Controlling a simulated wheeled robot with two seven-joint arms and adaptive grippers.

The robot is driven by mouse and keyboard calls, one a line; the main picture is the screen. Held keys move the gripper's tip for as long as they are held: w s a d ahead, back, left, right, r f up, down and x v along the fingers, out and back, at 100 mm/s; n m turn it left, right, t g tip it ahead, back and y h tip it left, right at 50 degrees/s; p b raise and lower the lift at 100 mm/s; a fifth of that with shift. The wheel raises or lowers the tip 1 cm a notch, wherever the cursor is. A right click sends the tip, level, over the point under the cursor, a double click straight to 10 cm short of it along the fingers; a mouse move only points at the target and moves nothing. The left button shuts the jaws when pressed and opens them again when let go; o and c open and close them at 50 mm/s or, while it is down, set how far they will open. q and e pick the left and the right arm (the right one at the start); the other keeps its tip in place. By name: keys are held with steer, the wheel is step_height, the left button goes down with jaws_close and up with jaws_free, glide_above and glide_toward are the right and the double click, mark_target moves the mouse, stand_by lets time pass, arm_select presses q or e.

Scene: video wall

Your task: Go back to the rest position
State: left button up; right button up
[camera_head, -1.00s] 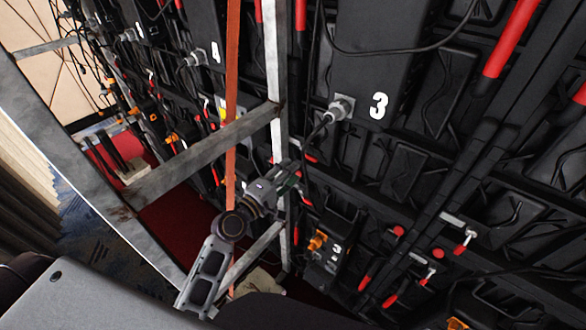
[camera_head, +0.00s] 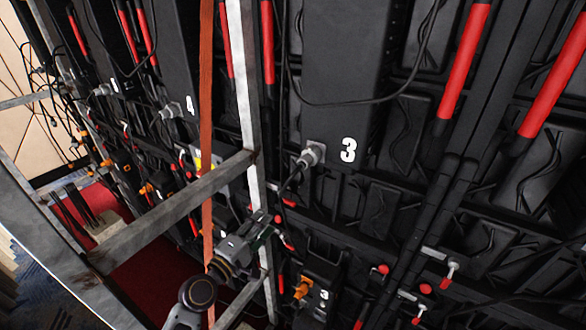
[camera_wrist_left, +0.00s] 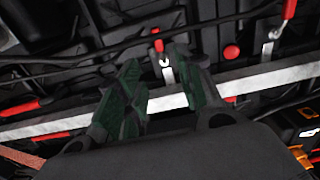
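My left arm comes up from the bottom of the head view. Its left gripper (camera_head: 266,228) is beside a metal frame post and in front of the black wall panels. In the left wrist view the two green-padded fingers (camera_wrist_left: 163,82) are apart, with nothing between them but background. A metal bar crosses behind the fingers there. My right gripper is not in view.
A grey metal frame (camera_head: 180,205) with a diagonal bar and an upright post stands close around my left arm. An orange strap (camera_head: 207,120) hangs beside the post. Black panels with a numbered box (camera_head: 340,95), cables and red handles (camera_head: 463,65) fill the right.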

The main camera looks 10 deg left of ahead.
arm_select(q)
steer(key=shift+m, duration=0.3)
steer(key=s+a+f+m+g+y, duration=0.1)
steer(key=s+f+m+g, duration=0.15)
steer(key=f, duration=1.05)
steer(key=s+a+f+m+g+y, duration=0.2)
steer(key=s+f+m, duration=0.15)
steer(key=f, duration=0.85)
steer(key=s+a+f+m+g+y, duration=0.1)
steer(key=s+f+m+g, duration=0.15)
steer(key=f, duration=1.05)
steer(key=s+a+f+m+g+y, duration=0.1)
steer(key=s+f+m+g, duration=0.35)
steer(key=s+f, duration=1.4)
steer(key=s+a+f+m+g+y+b, duration=0.1)
steer(key=s+f+m+g, duration=0.15)
steer(key=s+f, duration=0.65)
steer(key=s+a+f+m+g+b, duration=0.1)
steer(key=s+a+f+g+b, duration=0.15)
steer(key=s+f, duration=0.7)
steer(key=w+r, duration=0.1)
steer(key=w+d+r, duration=0.1)
steer(key=shift+w+d+r+n+t, duration=0.15)
steer(key=shift+w+r+n+t, duration=0.1)
steer(key=shift+w+r, duration=0.1)
